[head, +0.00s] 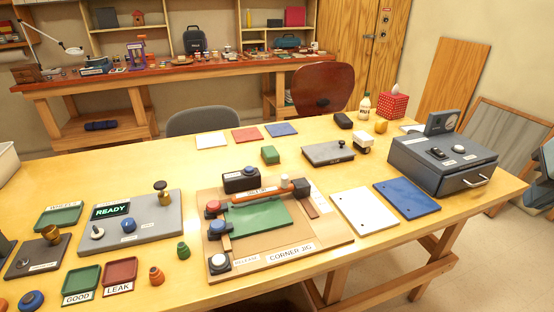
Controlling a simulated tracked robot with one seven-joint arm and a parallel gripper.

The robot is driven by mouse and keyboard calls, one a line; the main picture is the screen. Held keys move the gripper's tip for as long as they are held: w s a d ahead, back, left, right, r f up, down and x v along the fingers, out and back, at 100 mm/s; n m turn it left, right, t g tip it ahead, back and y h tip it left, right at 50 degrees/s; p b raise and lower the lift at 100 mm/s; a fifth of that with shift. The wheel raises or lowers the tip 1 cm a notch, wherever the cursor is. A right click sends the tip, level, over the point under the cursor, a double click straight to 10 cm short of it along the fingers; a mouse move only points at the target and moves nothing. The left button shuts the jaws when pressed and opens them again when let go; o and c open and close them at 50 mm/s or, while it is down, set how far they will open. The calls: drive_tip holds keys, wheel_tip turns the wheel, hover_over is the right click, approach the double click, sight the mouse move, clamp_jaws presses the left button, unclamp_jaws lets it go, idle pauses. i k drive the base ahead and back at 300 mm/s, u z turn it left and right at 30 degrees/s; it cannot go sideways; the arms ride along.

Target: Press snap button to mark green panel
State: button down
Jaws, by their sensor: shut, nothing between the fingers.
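A green panel (262,218) lies flat on the wooden corner jig (330,234), below an orange bar (262,191). A black box with a blue top button (249,170) stands behind the bar; the small label by the bar is too small to read. A red button (213,206) and a blue button (217,227) sit at the panel's left edge. A pale round button (219,263) on a dark base stands at the jig's front left corner, beside a RELEASE label. I cannot tell by its label which button is snap. My gripper is not in view.
A grey READY console (155,228) and GOOD (82,284) and LEAK (120,272) trays stand left of the jig. White (366,214) and blue (407,196) panels and a dark grey box (440,163) stand right. The table's front right edge is clear.

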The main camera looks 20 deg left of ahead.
sight(248, 169)
drive_tip(key=u, duration=0.15)
drive_tip(key=k, duration=0.75)
drive_tip(key=u, duration=0.65)
drive_tip(key=i, duration=1)
